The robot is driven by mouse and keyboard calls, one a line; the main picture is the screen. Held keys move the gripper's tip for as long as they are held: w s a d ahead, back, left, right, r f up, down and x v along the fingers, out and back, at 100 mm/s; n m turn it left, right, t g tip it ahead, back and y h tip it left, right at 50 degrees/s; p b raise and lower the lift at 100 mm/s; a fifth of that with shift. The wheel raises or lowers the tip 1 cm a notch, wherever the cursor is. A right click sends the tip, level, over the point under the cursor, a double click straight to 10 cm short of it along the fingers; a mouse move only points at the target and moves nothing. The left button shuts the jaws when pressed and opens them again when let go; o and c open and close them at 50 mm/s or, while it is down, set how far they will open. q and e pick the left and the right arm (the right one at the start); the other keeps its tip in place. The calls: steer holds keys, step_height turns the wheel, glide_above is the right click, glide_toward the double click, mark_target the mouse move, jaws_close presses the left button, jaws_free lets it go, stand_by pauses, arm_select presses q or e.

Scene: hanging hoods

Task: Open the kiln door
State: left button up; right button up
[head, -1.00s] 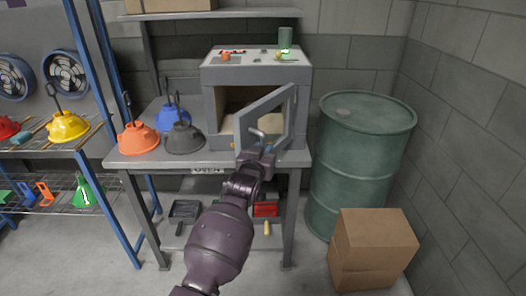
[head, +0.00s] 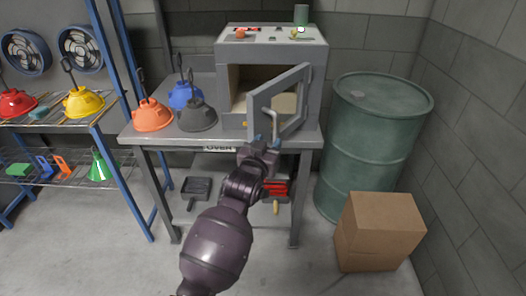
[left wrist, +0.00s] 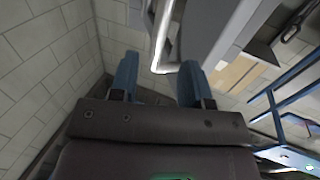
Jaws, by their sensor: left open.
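The kiln (head: 223,55) is a grey box on the grey table, its front opening showing a pale inside. Its door (head: 307,88) stands ajar, swung out towards me on its right side, with a framed window. A pale bent handle (head: 267,111) sticks out from the door's front. My left gripper (head: 266,140) is open just below and in front of the handle. In the left wrist view the handle (left wrist: 162,45) shows beyond and between the blue fingertips of my left gripper (left wrist: 157,82), with no grip on it. My right gripper is out of view.
Orange (head: 152,116), blue (head: 184,95) and dark (head: 197,117) hoods stand on the table left of the kiln. A green drum (head: 374,145) and cardboard box (head: 379,230) stand to the right. A blue-posted shelf (head: 112,150) is at left. Small items lie on the kiln's top.

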arm_select(q)
steer(key=shift+v, duration=1.85)
